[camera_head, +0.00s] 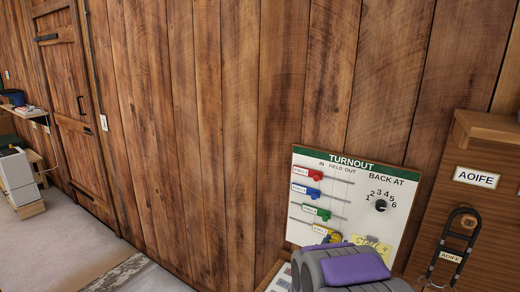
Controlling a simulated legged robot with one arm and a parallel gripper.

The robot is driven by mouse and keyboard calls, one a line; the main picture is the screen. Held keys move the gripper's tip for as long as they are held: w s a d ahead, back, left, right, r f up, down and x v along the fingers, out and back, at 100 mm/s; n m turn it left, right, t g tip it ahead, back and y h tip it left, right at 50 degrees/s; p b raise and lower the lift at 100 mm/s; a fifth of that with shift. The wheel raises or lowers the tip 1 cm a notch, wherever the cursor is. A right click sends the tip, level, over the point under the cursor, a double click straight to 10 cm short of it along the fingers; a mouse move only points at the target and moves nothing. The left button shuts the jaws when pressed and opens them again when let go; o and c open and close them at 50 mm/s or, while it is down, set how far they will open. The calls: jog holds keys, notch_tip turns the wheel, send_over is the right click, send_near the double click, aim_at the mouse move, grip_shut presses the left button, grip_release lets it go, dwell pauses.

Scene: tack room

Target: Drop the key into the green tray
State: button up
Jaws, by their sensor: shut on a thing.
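I cannot make out the key or the green tray in the head view. My gripper's fingers do not show. A grey rounded form with a purple pad (357,266) fills the bottom right of centre. I cannot tell whether it is part of my arm, and it hides the lower part of the board behind it.
A white TURNOUT board (297,222) with coloured sliders and a black dial (380,205) stands by the plank wall (220,120). To its right is a wooden panel labelled AOIFE (475,177), with a black looped item (457,240). Floor (60,245) is clear at lower left.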

jog(key=d+f+m+g+h, duration=0.25)
jog(key=d+f, duration=0.35)
jog(key=d, duration=0.3)
jog(key=d+f+m+g+h, duration=0.25)
jog(key=d+f, duration=0.35)
jog(key=d, duration=0.4)
jog(key=s+d+f+m+g+h+b, duration=0.1)
jog(key=s+d+f+g, duration=0.1)
jog(key=d+f, duration=0.4)
jog(key=s+d+f+m+g+h+b, duration=0.1)
jog(key=s+d+f, duration=0.3)
jog(key=f, duration=0.5)
jog(key=shift+d+f+m+g+h+b, duration=0.35)
jog(key=shift+d+m+g+b, duration=0.3)
jog(key=shift+d, duration=0.45)
jog(key=o, duration=0.6)
jog(key=shift+r, duration=0.1)
jog(key=o, duration=0.5)
jog(key=shift+a+r, duration=0.25)
jog(key=shift+a, duration=0.6)
jog(key=f+p+v, duration=0.1)
jog(key=p+v, duration=0.2)
jog(key=v, duration=1.4)
jog(key=shift+a+r, duration=0.25)
jog(key=shift+r, duration=0.05)
